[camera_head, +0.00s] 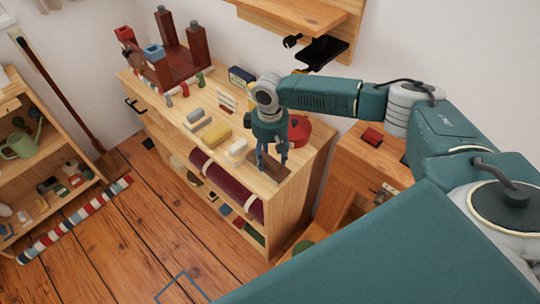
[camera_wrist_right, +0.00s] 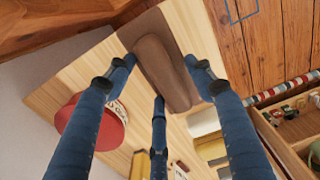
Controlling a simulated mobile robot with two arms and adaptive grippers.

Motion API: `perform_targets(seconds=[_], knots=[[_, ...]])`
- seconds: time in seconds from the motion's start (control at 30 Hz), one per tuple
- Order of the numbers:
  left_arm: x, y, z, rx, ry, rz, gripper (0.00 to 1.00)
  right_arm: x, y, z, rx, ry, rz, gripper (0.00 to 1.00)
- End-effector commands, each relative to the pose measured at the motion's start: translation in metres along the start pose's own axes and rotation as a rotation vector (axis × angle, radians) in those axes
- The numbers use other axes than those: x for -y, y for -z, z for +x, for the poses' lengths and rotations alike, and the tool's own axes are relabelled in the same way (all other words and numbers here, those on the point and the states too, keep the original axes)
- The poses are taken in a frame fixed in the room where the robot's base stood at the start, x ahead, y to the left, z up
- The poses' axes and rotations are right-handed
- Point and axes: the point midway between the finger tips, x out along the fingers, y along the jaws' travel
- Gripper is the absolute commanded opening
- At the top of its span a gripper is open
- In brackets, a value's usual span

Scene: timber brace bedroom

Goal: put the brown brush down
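The brown brush (camera_wrist_right: 163,72) is a long brown block between the fingers of my right gripper (camera_wrist_right: 160,62) in the right wrist view. The fingertips meet its long sides, and a third finger reaches its near end. In the head view my right gripper (camera_head: 271,160) points down at the front right corner of the wooden dresser top (camera_head: 291,179). A flat darker brown patch (camera_wrist_right: 143,28) shows beneath the brush. Whether the brush touches it I cannot tell. My left gripper is not in view.
A dark wooden rack (camera_head: 180,60) stands at the far left end. A lower wooden cabinet (camera_head: 360,160) stands to the right.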

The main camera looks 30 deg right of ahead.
Motion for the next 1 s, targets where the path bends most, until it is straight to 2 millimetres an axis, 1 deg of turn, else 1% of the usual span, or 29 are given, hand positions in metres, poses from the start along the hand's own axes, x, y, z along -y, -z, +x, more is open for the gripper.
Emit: perform_targets(seconds=[0.17, 0.27, 0.37, 0.7, 0.83, 1.0], knots=[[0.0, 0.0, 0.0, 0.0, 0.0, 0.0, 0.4, 0.0, 0.0, -0.001, 0.0, 0.0, 0.0, 0.53], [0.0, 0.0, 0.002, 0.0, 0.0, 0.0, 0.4, 0.0, 0.0, -0.007, 0.0, 0.0, 0.001, 0.53], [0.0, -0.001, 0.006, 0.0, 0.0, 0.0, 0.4, 0.0, 0.001, -0.022, -0.003, 0.001, 0.0, 0.53], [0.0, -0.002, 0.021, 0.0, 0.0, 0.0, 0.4, 0.0, 0.001, -0.093, -0.004, 0.0, 0.0, 0.53], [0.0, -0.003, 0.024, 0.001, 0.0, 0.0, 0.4, 0.0, 0.001, -0.112, -0.003, 0.0, 0.001, 0.53], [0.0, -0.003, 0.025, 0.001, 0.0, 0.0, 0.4, 0.0, 0.0, -0.122, 0.0, 0.001, 0.0, 0.53]])
